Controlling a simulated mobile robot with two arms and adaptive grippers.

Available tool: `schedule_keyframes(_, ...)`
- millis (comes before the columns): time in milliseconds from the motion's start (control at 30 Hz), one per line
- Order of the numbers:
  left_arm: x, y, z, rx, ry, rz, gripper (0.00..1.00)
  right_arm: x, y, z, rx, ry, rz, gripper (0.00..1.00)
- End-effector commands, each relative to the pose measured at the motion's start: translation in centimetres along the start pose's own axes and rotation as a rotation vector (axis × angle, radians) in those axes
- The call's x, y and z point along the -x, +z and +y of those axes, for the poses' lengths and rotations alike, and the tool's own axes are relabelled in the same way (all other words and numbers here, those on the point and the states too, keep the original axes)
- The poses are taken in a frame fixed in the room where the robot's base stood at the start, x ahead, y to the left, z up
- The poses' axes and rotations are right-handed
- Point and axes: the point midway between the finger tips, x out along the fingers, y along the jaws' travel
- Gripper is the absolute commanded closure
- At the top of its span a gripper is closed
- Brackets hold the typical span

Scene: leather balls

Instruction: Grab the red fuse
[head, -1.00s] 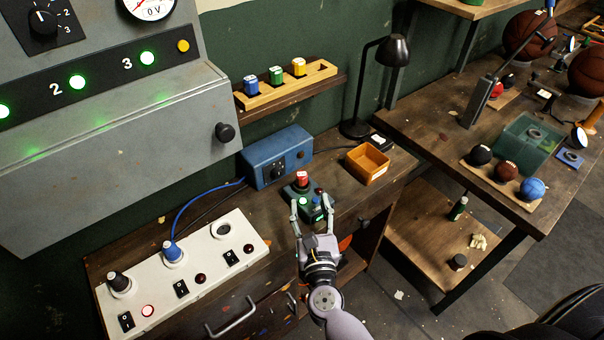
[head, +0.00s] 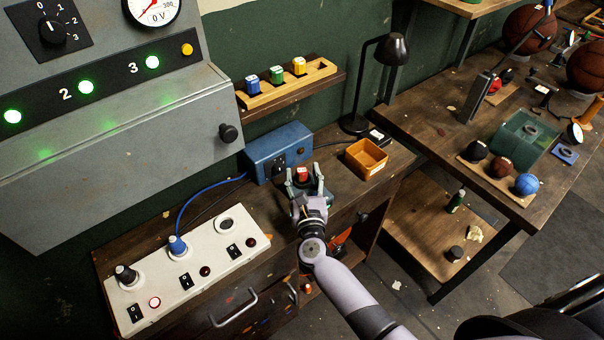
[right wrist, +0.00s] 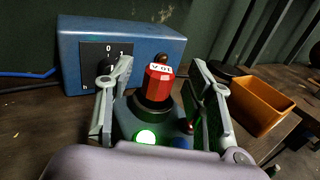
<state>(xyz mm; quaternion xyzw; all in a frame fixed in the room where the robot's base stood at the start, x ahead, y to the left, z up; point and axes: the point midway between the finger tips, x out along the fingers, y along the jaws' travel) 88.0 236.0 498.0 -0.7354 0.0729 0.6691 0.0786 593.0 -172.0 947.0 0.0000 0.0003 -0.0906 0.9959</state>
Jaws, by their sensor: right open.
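The red fuse (head: 303,174) stands upright in a dark holder with a lit green lamp, on the bench just in front of a blue box. In the right wrist view the red fuse (right wrist: 158,83) has a white label on top, and the green lamp glows below it. My right gripper (head: 305,178) is open, with one finger on each side of the fuse. In the right wrist view its fingers (right wrist: 155,75) stand clear of the fuse on both sides. My left gripper is not in view.
The blue box (head: 279,150) stands close behind the fuse holder. An orange tray (head: 367,158) is to the right. A wooden rack (head: 322,72) on the wall shelf holds blue, green and yellow fuses. A white panel (head: 205,262) with switches lies to the left.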

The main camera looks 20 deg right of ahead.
Motion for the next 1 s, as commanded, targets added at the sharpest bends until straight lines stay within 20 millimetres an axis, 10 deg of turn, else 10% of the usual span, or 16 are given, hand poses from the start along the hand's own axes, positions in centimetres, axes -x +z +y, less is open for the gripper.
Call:
schedule_keyframes(767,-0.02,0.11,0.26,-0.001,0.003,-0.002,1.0,0.04,0.03,0.04,0.0,0.0,0.0,0.99)
schedule_keyframes(1000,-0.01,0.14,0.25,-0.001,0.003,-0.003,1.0,0.03,0.07,0.04,0.0,0.0,-0.001,1.0)
